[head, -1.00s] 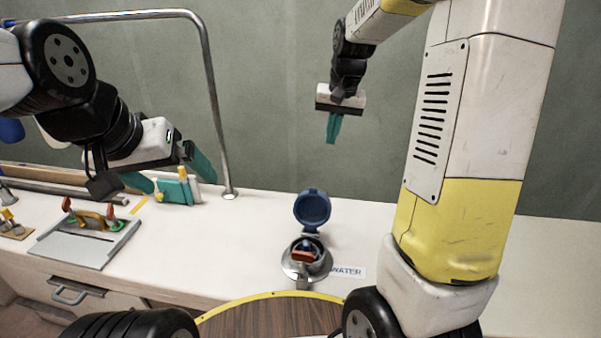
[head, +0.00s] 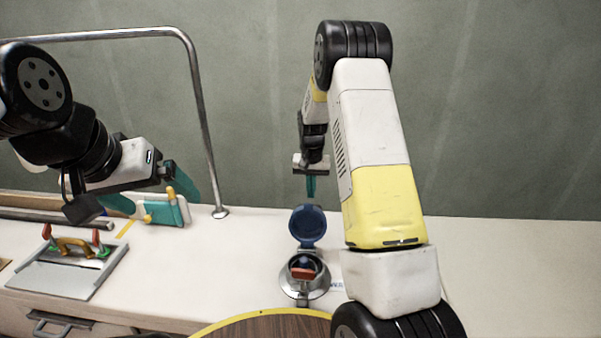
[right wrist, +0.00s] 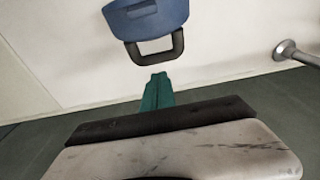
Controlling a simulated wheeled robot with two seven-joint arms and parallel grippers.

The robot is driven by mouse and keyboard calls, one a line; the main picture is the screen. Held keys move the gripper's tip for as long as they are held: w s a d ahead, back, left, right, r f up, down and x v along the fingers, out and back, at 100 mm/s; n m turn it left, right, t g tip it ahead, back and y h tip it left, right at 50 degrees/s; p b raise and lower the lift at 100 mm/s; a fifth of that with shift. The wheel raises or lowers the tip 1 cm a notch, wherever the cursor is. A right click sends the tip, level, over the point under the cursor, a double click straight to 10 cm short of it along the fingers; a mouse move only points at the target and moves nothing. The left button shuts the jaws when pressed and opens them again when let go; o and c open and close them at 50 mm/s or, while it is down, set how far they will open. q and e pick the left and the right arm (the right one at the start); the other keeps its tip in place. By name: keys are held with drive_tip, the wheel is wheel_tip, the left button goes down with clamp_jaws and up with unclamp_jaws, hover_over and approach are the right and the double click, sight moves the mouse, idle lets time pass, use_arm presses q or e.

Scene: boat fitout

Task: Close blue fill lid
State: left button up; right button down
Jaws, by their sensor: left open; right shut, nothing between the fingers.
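The blue fill lid (head: 307,226) stands open, upright at the back of a round metal deck fitting (head: 318,284). An orange-red piece (head: 303,273) sits inside the fitting's opening. My right gripper (head: 311,190) is shut and empty, above and just behind the lid, pointing down. In the right wrist view the lid (right wrist: 150,18) shows at the top, with a dark loop handle (right wrist: 155,52) near the teal fingertips (right wrist: 158,80); they look apart. My left gripper (head: 160,190) is open, at the left above the counter, away from the lid.
A teal block with yellow parts (head: 167,209) lies on the counter near my left gripper. A metal rail (head: 207,150) rises left of the fitting. A grey hatch with an orange handle (head: 70,262) is at far left. My right arm hides part of the counter and label.

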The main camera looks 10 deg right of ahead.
sight(308, 218)
drive_tip(key=shift+s+a, duration=0.3)
drive_tip(key=shift+s, duration=0.65)
drive_tip(key=shift+s+a, duration=0.25)
drive_tip(key=shift+s, duration=0.65)
drive_tip(key=shift+s, duration=0.1)
